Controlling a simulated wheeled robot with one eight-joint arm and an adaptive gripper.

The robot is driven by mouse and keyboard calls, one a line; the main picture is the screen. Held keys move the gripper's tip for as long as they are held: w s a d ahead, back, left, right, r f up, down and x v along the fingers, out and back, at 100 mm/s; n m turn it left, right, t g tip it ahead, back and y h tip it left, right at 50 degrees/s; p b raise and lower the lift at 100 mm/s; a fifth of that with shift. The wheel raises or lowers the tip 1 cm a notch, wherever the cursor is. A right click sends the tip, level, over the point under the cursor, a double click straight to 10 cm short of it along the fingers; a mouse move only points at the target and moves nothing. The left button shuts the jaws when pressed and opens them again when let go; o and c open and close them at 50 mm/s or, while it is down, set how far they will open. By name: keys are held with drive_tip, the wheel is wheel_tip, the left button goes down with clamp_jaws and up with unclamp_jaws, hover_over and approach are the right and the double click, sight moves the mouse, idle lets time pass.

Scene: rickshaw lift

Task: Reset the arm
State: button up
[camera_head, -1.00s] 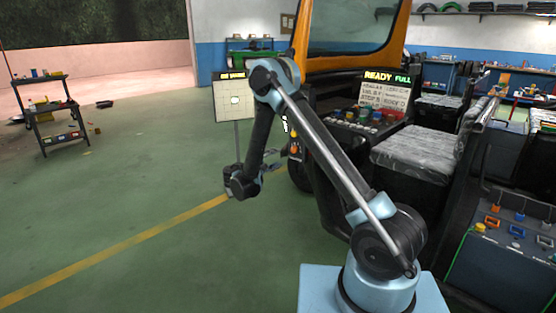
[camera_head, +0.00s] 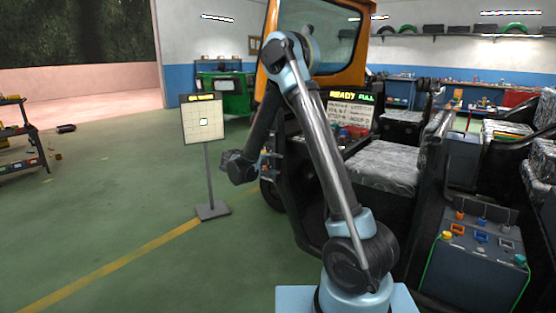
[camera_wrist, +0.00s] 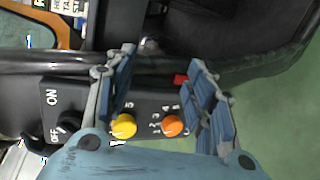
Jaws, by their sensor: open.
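My arm (camera_head: 318,130) rises from its pale blue base and bends at a raised elbow, with its forearm hanging down to the left. My gripper (camera_head: 270,163) hangs beside the front of the orange and black rickshaw (camera_head: 262,45), partly lost against its dark body. In the wrist view my gripper (camera_wrist: 163,62) is open, its two blue-grey fingers spread with nothing between the tips. Beyond the fingers is a black panel (camera_wrist: 70,100) with an ON/OFF knob (camera_wrist: 68,124), a yellow knob (camera_wrist: 124,126) and an orange knob (camera_wrist: 172,126). Whether the fingers touch it I cannot tell.
A sign on a stand (camera_head: 203,120) stands left of my arm. The rickshaw's lit READY FULL display (camera_head: 350,108) and wrapped seat (camera_head: 385,165) are just right of it. A box with coloured sockets (camera_head: 470,265) is at lower right. The green floor at left is open.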

drive_tip(key=s+d+r+m+g+y, duration=0.2)
drive_tip(key=s+d+r+g, duration=0.1)
drive_tip(key=s+d, duration=0.75)
drive_tip(key=s+d+r+m+g+y, duration=0.2)
drive_tip(key=s+d+m+g, duration=0.1)
drive_tip(key=s+d, duration=0.7)
drive_tip(key=s+f+m+g+y, duration=0.1)
drive_tip(key=s+f+m+y, duration=0.1)
drive_tip(key=s, duration=0.9)
drive_tip(key=s+f+m+y, duration=0.2)
drive_tip(key=s+f+y, duration=0.2)
drive_tip(key=s, duration=0.8)
drive_tip(key=shift+s+d+f+m+g, duration=0.15)
drive_tip(key=shift+d+f+m+g, duration=0.25)
drive_tip(key=shift+f, duration=0.5)
drive_tip(key=shift+w+f, duration=0.2)
drive_tip(key=shift+w, duration=0.2)
